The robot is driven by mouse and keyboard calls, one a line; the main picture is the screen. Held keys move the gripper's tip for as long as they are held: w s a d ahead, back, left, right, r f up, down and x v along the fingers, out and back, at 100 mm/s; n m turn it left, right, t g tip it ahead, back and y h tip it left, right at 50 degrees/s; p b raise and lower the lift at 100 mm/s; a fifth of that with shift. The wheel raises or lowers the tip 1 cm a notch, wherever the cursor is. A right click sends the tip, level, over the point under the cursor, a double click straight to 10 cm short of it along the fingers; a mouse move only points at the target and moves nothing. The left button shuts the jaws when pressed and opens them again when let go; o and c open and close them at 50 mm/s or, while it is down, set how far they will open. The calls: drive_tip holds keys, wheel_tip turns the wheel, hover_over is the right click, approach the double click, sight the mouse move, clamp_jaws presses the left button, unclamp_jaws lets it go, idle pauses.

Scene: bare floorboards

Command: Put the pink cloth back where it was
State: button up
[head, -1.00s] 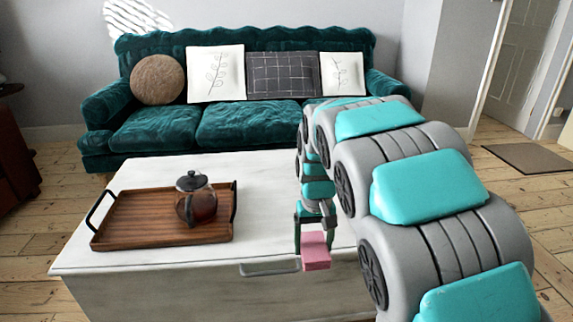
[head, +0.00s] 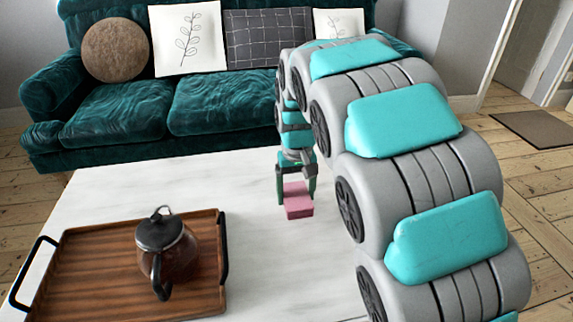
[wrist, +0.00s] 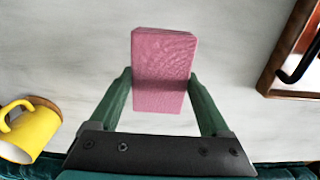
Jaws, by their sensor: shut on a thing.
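The pink cloth (head: 298,201) looks like a small folded block. My gripper (head: 297,187) is shut on it, over the white table (head: 110,190) to the right of the tray. In the wrist view the cloth (wrist: 163,75) sits between the two green fingers of my gripper (wrist: 160,100), with pale table surface beyond it. I cannot tell whether the cloth touches the table or hangs just above it.
A wooden tray (head: 85,255) with black handles stands on the table at left, bearing a glass teapot (head: 178,262). A yellow mug (wrist: 32,132) shows in the wrist view, beside a brown round edge. A green sofa (head: 110,115) stands behind the table. The table between tray and gripper is clear.

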drive_tip(key=p, duration=0.2)
hover_over(291, 177)
drive_tip(key=shift+f, duration=0.8)
drive_tip(key=shift+f, duration=1.7)
drive_tip(key=shift+f, duration=0.15)
drive_tip(key=o, duration=1.4)
wheel_tip(291, 177, up, 12)
drive_tip(key=shift+r+b, duration=0.2)
drive_tip(key=shift+b, duration=0.1)
